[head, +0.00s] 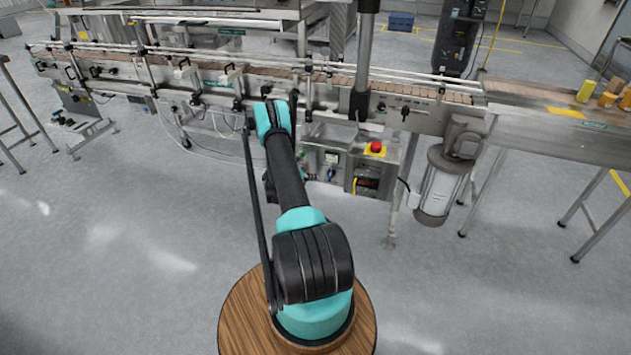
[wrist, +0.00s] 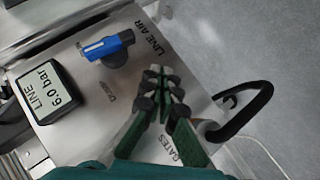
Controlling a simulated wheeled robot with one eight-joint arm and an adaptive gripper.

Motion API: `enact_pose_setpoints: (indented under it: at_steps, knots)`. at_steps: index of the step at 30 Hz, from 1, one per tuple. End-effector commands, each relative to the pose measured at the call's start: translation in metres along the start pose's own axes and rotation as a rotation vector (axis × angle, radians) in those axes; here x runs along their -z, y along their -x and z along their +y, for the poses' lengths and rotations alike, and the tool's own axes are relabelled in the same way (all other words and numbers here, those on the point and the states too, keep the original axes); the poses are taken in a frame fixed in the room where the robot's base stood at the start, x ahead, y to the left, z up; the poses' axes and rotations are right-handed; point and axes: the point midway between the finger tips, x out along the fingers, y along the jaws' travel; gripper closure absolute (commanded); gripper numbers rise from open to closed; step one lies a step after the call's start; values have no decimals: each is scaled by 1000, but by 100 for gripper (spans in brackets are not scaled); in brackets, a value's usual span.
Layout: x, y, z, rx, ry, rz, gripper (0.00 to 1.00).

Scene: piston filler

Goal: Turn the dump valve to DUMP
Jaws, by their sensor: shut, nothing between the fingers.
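The dump valve (wrist: 110,46) shows in the wrist view as a blue handle on a dark round hub, mounted on a steel panel (wrist: 75,120). The handle's right end points toward the "LINE AIR" lettering. A small label (wrist: 110,103) below the hub is too blurred to read surely. My gripper (wrist: 160,75) has green fingers with dark pads; it is shut and empty. Its tips show to the right of and below the handle, apart from it in the picture. Their height above the panel is hard to tell. In the head view my arm hides the gripper.
A gauge reading "LINE 6.0 bar" (wrist: 45,92) sits left of the valve. In the head view, a red stop button (head: 376,147) and grey motor (head: 438,185) stand right of my arm, below the conveyor (head: 420,92).

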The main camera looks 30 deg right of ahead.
Motion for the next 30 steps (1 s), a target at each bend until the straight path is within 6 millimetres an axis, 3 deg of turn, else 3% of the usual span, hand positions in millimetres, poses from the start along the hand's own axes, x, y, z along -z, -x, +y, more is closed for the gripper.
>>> enact_pose_setpoints:
  at_steps: [12,17,20,25,30]
  knots:
    - [-8,68,-34,1,1,2,100]
    - [-10,84,-41,0,1,1,100]
    - [-10,87,-41,4,-2,-4,89]
    - [-5,74,-18,73,-26,-72,68]
    - [3,57,31,232,-94,-191,47]
